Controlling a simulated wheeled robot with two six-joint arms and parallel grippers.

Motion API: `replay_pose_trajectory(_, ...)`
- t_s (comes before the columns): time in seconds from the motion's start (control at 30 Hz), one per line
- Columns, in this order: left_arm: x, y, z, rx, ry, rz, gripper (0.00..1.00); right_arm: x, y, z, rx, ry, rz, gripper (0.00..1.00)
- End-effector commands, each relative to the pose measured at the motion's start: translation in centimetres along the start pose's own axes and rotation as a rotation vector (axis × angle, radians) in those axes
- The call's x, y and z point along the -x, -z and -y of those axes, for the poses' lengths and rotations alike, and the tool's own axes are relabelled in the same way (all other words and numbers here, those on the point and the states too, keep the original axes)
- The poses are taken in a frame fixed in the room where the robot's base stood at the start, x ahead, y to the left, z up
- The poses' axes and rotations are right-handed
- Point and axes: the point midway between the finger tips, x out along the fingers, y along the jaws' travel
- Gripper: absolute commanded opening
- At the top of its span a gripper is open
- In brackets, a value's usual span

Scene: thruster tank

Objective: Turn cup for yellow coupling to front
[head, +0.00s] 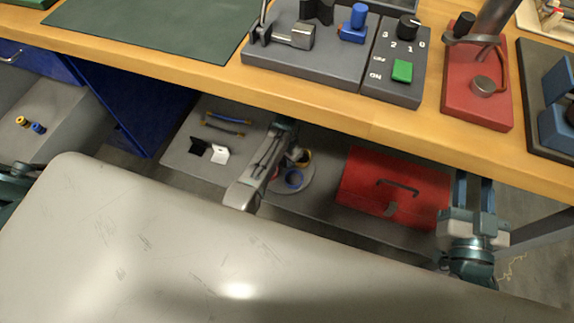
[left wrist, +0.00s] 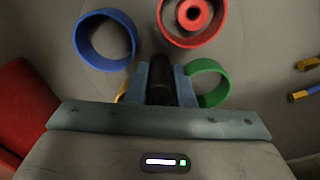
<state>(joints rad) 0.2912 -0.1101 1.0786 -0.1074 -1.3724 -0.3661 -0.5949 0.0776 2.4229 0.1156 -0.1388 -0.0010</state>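A grey round turntable (head: 296,186) on the low shelf carries coloured ring cups. The blue cup (head: 293,178) is at its near side. The yellow cup (head: 304,158) is at the right and mostly hidden in the left wrist view. The red cup (left wrist: 193,15) holds a red piece. The green cup (left wrist: 208,82) is beside my fingers, hidden in the head view. My left gripper (left wrist: 162,82) has its fingers against both sides of a black upright knob (left wrist: 161,88) amid the cups. A yellow coupling (head: 20,120) lies far left. My right gripper (head: 474,200) is open and empty.
A red toolbox (head: 395,187) stands right of the turntable. Black (head: 197,145) and white (head: 220,154) blocks and rods (head: 226,121) lie to its left. The wooden bench edge (head: 330,118) overhangs the shelf. A blue coupling (head: 38,128) lies beside the yellow one.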

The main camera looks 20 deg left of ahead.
Motion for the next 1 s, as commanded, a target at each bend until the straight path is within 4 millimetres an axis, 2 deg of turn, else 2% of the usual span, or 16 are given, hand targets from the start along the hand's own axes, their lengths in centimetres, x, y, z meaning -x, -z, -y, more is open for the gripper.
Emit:
replay_pose_trajectory(0.7, 0.1, -0.1, 0.0, 0.281, 0.000, 0.002, 0.02, -0.2, 1.9, 0.1, 0.000, 0.000, 0.001, 0.36)
replay_pose_trajectory(1.0, 0.0, 0.0, 0.0, 0.301, 0.000, 0.001, 0.02, -0.2, 1.9, 0.1, 0.000, 0.000, 0.001, 0.36)
